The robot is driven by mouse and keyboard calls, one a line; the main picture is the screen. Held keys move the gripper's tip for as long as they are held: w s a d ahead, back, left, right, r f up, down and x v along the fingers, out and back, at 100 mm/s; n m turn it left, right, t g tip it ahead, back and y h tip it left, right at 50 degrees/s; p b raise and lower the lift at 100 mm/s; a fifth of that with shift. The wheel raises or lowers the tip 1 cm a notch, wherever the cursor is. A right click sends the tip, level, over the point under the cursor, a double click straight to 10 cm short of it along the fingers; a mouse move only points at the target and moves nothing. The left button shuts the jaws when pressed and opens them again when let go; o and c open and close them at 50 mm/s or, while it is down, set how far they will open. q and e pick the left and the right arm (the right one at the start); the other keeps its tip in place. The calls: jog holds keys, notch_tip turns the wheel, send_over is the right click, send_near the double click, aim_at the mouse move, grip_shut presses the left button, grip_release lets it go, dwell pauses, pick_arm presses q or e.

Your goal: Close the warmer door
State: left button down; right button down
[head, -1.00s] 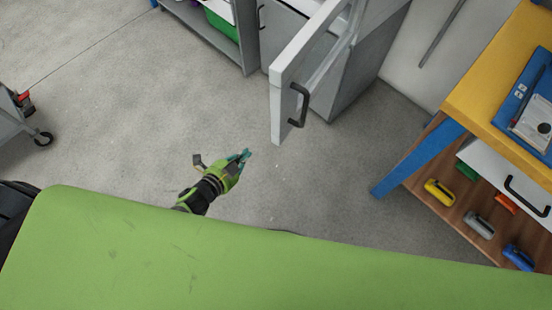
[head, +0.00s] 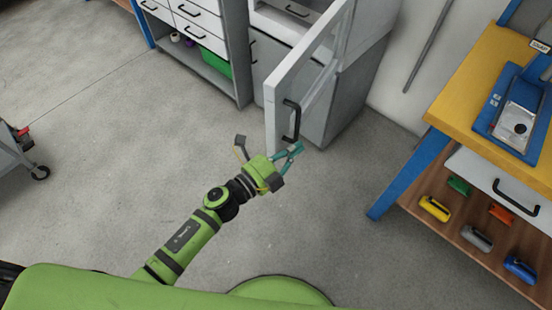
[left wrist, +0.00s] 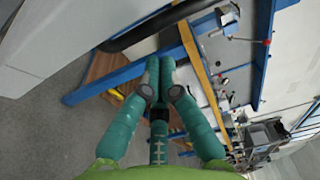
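The warmer door (head: 318,70) is a white panel with a black bar handle (head: 291,121). It stands open, swung out from the grey warmer cabinet (head: 358,90). My left gripper (head: 296,150) has teal fingers and is just below the handle's lower end in the head view; whether it touches the door I cannot tell. In the left wrist view the fingertips (left wrist: 160,78) meet with nothing between them. The dark handle (left wrist: 150,25) and the pale door (left wrist: 60,40) show beyond and left of the fingers. My right gripper is not in view.
A yellow-topped workbench (head: 470,90) with blue legs stands at the right, its shelf holding several coloured items. A grey drawer cabinet (head: 240,60) is left of the warmer. A cart (head: 18,155) stands at far left. The grey floor between is clear.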

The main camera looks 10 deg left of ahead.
aim_at(278, 144)
pick_arm(q)
jog(key=shift+w+a, duration=0.25)
jog(key=shift+a, duration=0.35)
jog(key=shift+w+a, duration=0.3)
jog(key=shift+a, duration=0.35)
jog(key=shift+w+a, duration=0.25)
jog(key=shift+a, duration=0.35)
